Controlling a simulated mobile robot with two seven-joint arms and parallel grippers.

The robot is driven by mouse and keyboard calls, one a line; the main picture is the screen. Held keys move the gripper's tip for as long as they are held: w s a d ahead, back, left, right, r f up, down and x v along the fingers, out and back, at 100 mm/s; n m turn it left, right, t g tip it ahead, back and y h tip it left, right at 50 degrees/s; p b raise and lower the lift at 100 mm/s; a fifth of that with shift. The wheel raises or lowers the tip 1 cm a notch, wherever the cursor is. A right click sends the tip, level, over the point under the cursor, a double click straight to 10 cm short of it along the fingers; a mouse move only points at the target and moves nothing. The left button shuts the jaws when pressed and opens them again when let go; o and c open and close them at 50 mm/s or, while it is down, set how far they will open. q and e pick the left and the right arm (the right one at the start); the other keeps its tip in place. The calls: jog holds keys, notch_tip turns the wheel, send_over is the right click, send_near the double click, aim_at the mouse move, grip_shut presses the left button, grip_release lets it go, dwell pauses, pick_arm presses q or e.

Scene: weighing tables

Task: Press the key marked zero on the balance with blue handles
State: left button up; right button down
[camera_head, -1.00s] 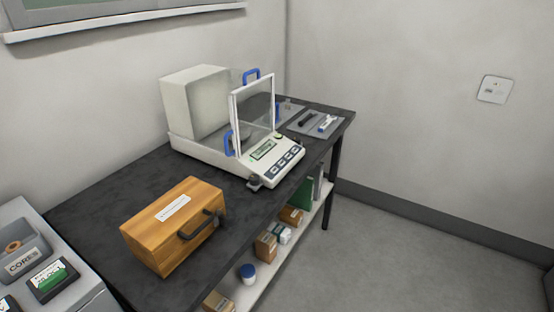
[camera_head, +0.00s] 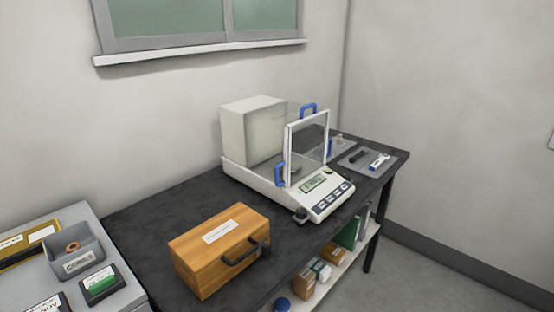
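The balance with blue handles (camera_head: 237,169) stands on the dark table, right of the middle of the view. It has a pale box-shaped housing at the back and a clear draft shield with a white frame. Blue handles (camera_head: 281,174) show on the shield's sides and top. Its sloped front panel carries a small green-lit display (camera_head: 313,182) and a row of dark keys (camera_head: 334,196). The key markings are too small to read. Neither of my grippers is in view.
A wooden case (camera_head: 204,262) with a dark handle sits on the dark table (camera_head: 165,211), left of the balance. A grey tray (camera_head: 395,162) with small tools lies behind the balance. A grey cabinet (camera_head: 128,296) with a bin stands at left. Boxes fill the shelf below.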

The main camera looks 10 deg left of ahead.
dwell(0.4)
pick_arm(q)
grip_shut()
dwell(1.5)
